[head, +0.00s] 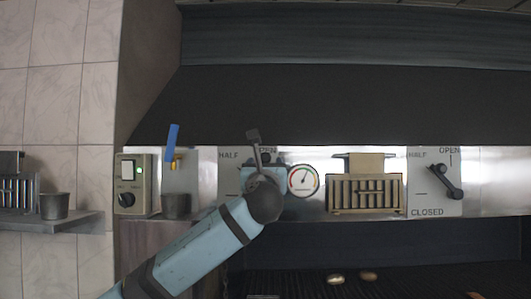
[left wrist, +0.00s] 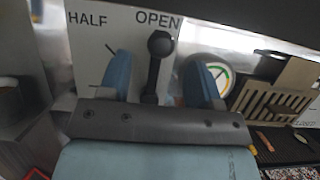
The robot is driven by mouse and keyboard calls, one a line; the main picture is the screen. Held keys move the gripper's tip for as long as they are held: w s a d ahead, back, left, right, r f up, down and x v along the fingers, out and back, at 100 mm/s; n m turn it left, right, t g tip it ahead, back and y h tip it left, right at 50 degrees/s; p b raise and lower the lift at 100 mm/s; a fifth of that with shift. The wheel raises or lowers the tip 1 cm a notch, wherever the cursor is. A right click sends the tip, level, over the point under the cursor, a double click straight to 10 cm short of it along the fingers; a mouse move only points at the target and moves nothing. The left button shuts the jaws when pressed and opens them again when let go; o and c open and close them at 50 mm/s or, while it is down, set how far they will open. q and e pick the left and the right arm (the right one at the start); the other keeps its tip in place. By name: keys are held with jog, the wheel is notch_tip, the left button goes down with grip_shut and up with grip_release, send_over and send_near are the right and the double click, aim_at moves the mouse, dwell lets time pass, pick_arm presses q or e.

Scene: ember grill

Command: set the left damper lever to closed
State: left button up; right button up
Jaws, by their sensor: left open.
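The left damper plate (head: 228,178) is a pale panel marked HALF and OPEN; its lower part is hidden behind my left arm. Its lever (left wrist: 155,75) is dark with a round knob and points up at OPEN in the left wrist view. The knob also shows in the head view (head: 266,158). My left gripper (left wrist: 157,65) is open, with one blue finger on each side of the lever. I cannot tell whether either finger touches it. In the head view the gripper (head: 262,176) is largely behind my wrist. My right gripper is not in view.
A round gauge (head: 302,181) is just right of the left plate, then a slotted beige box (head: 365,192). The right damper lever (head: 447,181) is farther right. A switch box (head: 132,184) and metal cup (head: 176,206) are at left. The dark grill (head: 400,288) lies below.

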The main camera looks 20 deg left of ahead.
aim_at(265, 160)
pick_arm(q)
jog(key=p+x, duration=0.1)
jog(key=x, duration=0.3)
jog(key=shift+w+r, duration=0.25)
jog(key=shift+w, duration=0.25)
jog(key=shift+a, duration=0.15)
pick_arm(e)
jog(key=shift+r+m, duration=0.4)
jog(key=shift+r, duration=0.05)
